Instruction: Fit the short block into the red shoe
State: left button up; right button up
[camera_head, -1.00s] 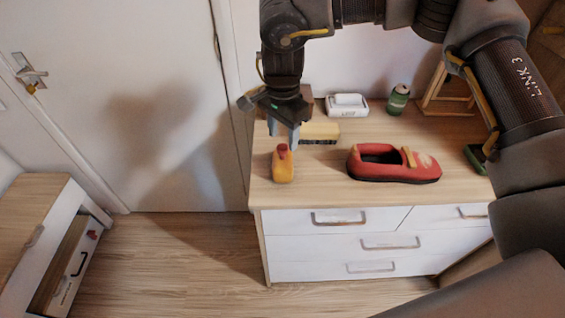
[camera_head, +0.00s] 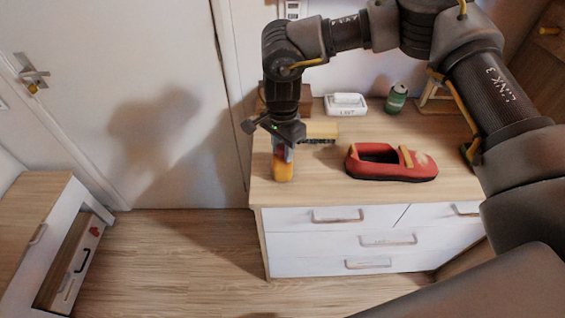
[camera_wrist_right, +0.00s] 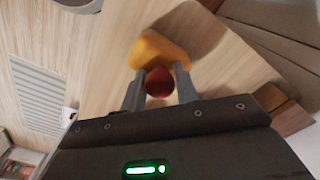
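The short block (camera_head: 283,170) is yellow-orange with a red knob on top. It stands upright at the left front of the dresser top. My right gripper (camera_head: 283,153) points down over it, its two fingers at the knob. In the right wrist view the fingers (camera_wrist_right: 159,80) lie close against both sides of the red knob, and the yellow body of the block (camera_wrist_right: 158,48) shows beyond them. The red shoe (camera_head: 388,163), with a dark opening and a yellow strap, lies to the right of the block, clear of the gripper. My left gripper is not in view.
The dresser top (camera_head: 325,190) is bare between block and shoe. A white box (camera_head: 345,106), a green can (camera_head: 396,98) and a wooden frame (camera_head: 436,102) stand along the back. A low cabinet with a drawer (camera_head: 40,225) is at left.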

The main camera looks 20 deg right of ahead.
grip_shut()
jog(key=shift+r, duration=0.1)
